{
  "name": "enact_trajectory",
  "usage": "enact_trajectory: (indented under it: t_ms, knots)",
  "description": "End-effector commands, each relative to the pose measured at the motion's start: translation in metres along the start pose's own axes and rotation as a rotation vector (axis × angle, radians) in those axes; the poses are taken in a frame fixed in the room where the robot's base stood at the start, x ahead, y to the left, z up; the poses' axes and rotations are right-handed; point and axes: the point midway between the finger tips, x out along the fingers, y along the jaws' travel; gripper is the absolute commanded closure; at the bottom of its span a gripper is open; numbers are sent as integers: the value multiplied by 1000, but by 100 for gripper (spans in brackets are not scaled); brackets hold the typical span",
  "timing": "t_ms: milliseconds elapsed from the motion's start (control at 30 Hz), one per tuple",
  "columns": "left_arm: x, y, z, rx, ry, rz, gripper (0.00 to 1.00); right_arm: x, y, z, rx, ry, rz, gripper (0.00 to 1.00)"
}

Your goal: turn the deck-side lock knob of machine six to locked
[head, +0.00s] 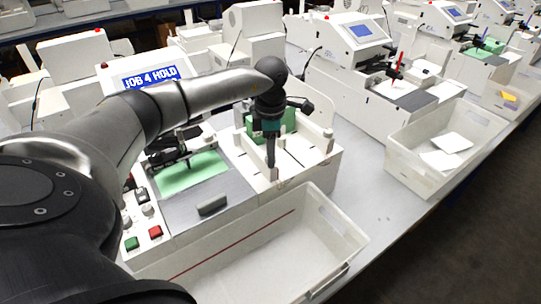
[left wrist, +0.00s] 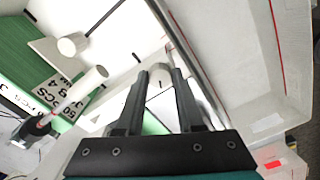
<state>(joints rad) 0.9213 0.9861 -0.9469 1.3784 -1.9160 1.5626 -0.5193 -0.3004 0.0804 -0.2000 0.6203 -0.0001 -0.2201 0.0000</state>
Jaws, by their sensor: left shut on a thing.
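The near machine (head: 210,185) has a blue display reading "JOB 4 HOLD". My left gripper (head: 271,165) points down over the white right part of its deck, beside a green block. In the left wrist view, the gripper (left wrist: 160,85) has its two dark fingers shut on a small pale knob (left wrist: 160,72) on a white surface. The fingers hide much of the knob, and I cannot tell its turned position or read a number for the machine. The knob is not clear in the head view. My right gripper is not in view.
A white bin (head: 335,245) stands at the machine's front, with a red line inside. Green and red buttons (head: 155,231) are on its left panel. Other machines stand behind.

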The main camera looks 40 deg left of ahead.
Motion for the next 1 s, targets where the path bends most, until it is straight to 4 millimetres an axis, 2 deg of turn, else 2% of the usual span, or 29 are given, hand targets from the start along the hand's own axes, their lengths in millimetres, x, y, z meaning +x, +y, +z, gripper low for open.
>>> enact_trajectory:
  t_ms: [700,1000]
  knots:
    - [0,0,1,675,-3,3,100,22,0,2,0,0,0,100]
    - [-1,0,1,905,-2,3,100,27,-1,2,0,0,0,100]
